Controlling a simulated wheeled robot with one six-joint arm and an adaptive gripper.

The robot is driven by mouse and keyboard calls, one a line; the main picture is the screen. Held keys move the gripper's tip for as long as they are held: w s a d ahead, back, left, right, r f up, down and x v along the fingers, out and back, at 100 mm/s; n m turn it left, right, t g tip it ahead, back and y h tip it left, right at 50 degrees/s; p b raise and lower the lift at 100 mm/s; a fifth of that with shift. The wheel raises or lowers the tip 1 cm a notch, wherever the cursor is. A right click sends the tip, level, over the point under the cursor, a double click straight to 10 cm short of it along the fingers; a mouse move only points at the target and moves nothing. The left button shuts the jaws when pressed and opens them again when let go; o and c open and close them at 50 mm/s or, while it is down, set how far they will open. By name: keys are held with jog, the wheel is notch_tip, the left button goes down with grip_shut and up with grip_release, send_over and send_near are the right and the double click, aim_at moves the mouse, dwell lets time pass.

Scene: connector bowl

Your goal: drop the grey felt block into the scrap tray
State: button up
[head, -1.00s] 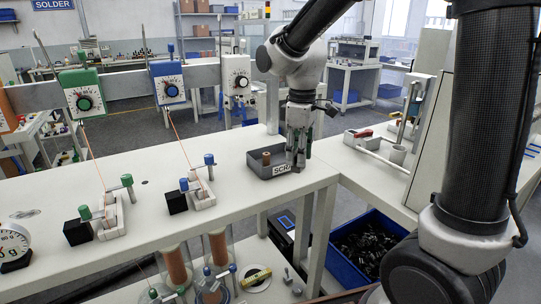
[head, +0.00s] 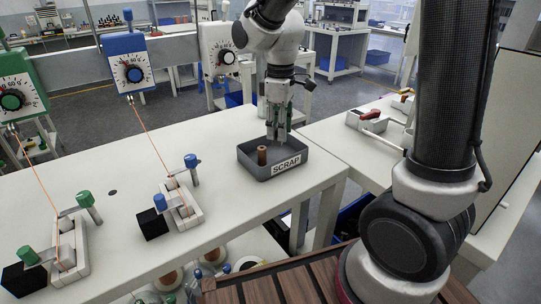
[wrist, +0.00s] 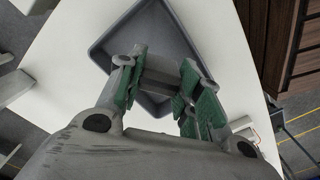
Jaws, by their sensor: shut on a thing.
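The scrap tray (head: 250,168) is a shallow grey box labelled SCRAP at the far right corner of the white bench. It also shows in the wrist view (wrist: 112,38), beneath my fingers. My gripper (head: 278,138) points down over the tray's back part. In the wrist view my green-padded fingers (wrist: 160,78) are shut on the grey felt block (wrist: 158,64), a small grey piece seen between them. The block is mostly hidden by the fingers, and I cannot make it out in the head view. Its height above the tray floor is hard to tell.
Two fixtures with green (head: 68,240) and blue knobs (head: 191,161) stand on the bench, with threads running up to dials (head: 131,73). The bench between them and the tray is clear.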

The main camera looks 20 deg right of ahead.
jog(key=shift+f, duration=1.45)
jog(key=o, duration=0.9)
jog(key=shift+c, duration=0.2)
jog(key=shift+r, duration=0.1)
notch_tip(320, 180, up, 12)
jog(key=shift+f, duration=0.1)
